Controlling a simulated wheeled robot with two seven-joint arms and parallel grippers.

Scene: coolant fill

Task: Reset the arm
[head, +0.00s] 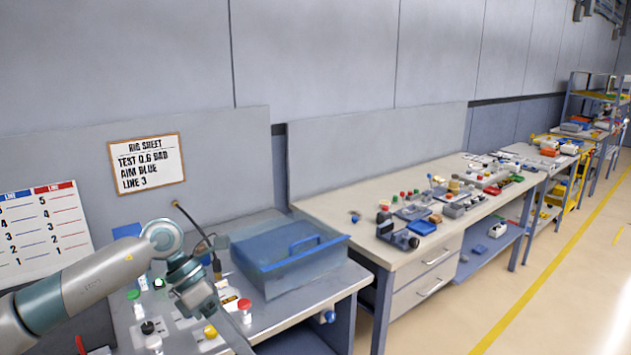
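My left arm comes in from the left and bends at the wrist over the near bench. My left gripper (213,243) is small and dark in this view, close to the left side of the blue see-through box. I cannot make out its fingers well enough to tell whether they are open or shut. A dark cable or rod shows behind the wrist, and I cannot tell whether the gripper touches it. My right gripper is not in view.
The blue see-through box (292,262) with a blue handle stands on the near bench (287,309). Red, yellow and black knobs sit below the wrist. A rig sheet (147,163) and a line chart (42,229) are behind. A cluttered workbench (330,204) stands right; floor beyond is clear.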

